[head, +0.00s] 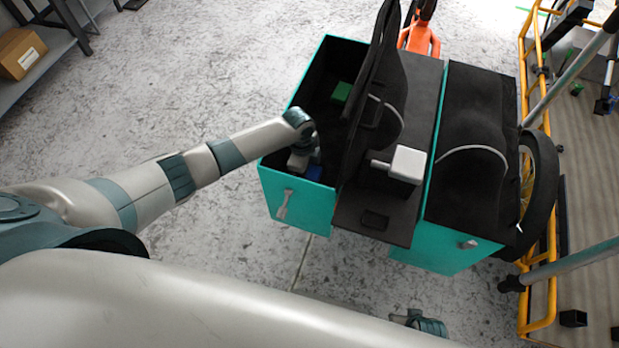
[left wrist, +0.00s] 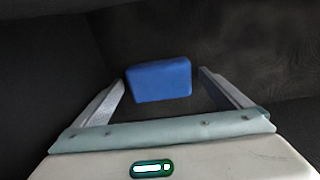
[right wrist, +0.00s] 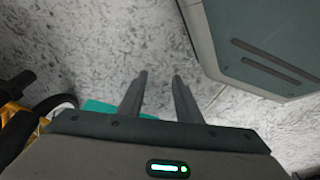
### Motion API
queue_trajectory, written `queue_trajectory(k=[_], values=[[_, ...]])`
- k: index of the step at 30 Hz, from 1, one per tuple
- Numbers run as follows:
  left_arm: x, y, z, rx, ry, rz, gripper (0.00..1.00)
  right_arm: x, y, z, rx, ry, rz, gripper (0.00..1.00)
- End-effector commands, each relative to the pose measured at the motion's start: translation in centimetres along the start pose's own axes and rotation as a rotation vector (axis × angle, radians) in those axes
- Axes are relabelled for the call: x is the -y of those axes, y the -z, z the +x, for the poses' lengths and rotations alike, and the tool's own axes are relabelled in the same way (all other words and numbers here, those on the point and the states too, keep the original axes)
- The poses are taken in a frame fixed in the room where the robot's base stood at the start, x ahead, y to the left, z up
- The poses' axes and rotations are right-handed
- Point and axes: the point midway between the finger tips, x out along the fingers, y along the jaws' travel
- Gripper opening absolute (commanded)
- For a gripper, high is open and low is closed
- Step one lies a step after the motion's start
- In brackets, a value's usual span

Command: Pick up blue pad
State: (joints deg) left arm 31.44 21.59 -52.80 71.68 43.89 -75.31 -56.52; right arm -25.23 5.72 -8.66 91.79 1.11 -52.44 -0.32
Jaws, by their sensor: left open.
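The blue pad (left wrist: 159,80) lies on the dark floor of the teal cargo box, between and just beyond my left fingertips in the left wrist view. In the head view a bit of the pad (head: 314,173) shows beside my left gripper (head: 300,160), which reaches down inside the front-left part of the teal box (head: 296,200). My left gripper (left wrist: 162,84) is open, with nothing between its fingers that I can see touching. My right gripper (right wrist: 160,76) is over the speckled floor, its two fingers a little apart and empty.
A green block (head: 341,93) lies farther back in the same box. A black seat panel (head: 375,90) and a grey-white block (head: 407,164) stand right of my left gripper. A yellow rack (head: 552,290) is at the right.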

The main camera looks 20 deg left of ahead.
Motion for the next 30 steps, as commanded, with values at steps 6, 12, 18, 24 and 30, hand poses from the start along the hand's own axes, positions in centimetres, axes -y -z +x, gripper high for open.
queue_trajectory(k=[6, 12, 18, 24, 30], values=[[0.0, 0.0, 0.0, 0.000, 0.000, 0.000, 0.60, 0.1, -0.8, 0.0, 0.008, 0.001, 0.000, 0.31], [0.0, 0.0, 0.0, 0.000, 0.000, 0.000, 0.52, 0.2, -1.2, 0.0, 0.014, 0.002, 0.001, 0.31], [0.0, 0.0, -0.3, 0.000, 0.000, 0.000, 0.52, 0.1, -0.9, 0.0, 0.009, 0.002, 0.000, 0.31], [0.1, 0.2, -2.1, -0.001, 0.001, 0.000, 0.52, 0.0, 0.0, 0.1, -0.008, 0.000, 0.000, 0.31], [0.1, 0.6, -5.3, 0.000, 0.003, 0.001, 0.52, -0.2, -0.3, 0.8, -0.004, -0.001, 0.001, 0.31]])
